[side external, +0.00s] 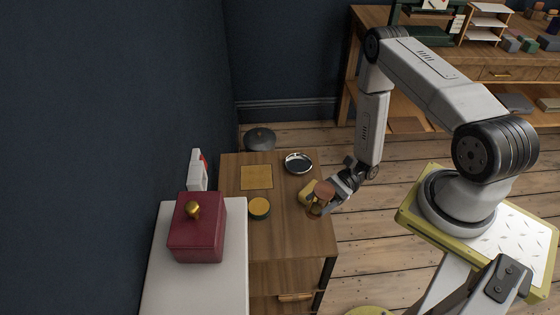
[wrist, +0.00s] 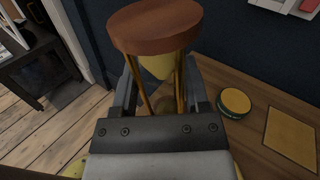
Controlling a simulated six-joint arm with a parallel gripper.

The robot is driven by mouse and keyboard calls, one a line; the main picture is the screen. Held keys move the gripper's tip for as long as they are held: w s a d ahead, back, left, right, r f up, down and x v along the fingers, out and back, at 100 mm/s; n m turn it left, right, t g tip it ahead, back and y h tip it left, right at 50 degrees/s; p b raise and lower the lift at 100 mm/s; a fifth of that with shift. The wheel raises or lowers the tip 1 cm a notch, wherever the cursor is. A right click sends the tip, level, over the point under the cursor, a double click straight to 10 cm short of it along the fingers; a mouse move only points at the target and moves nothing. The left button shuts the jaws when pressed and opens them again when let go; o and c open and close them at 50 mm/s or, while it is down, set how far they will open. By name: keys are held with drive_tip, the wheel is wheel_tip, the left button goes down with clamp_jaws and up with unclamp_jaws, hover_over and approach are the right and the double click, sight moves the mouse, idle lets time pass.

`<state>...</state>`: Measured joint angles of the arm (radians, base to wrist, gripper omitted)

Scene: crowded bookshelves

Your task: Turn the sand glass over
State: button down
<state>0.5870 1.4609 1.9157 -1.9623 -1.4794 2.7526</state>
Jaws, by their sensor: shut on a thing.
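The sand glass has a round reddish-brown wooden end disc (wrist: 157,27), thin brass posts and a bulb with yellow sand (wrist: 158,66) showing close under that disc. In the side view its wooden disc (side external: 324,188) shows above the right part of the wooden table. My gripper (side external: 320,203) is shut around its middle, with one finger on each side of the posts in the wrist view (wrist: 160,90). The other end of the sand glass is mostly hidden behind my gripper. I cannot tell whether it touches the table.
On the table (side external: 290,235) are a yellow-topped round tin (side external: 259,207), a flat yellow square (side external: 257,177) and a shiny round dish (side external: 299,162). A red box (side external: 196,228) stands on a white cabinet at left. The table's front is clear.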

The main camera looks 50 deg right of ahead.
drive_tip(key=shift+m, duration=0.8)
drive_tip(key=shift+f, duration=4.65)
drive_tip(key=shift+f, duration=0.35)
unclamp_jaws()
drive_tip(key=shift+d, duration=0.15)
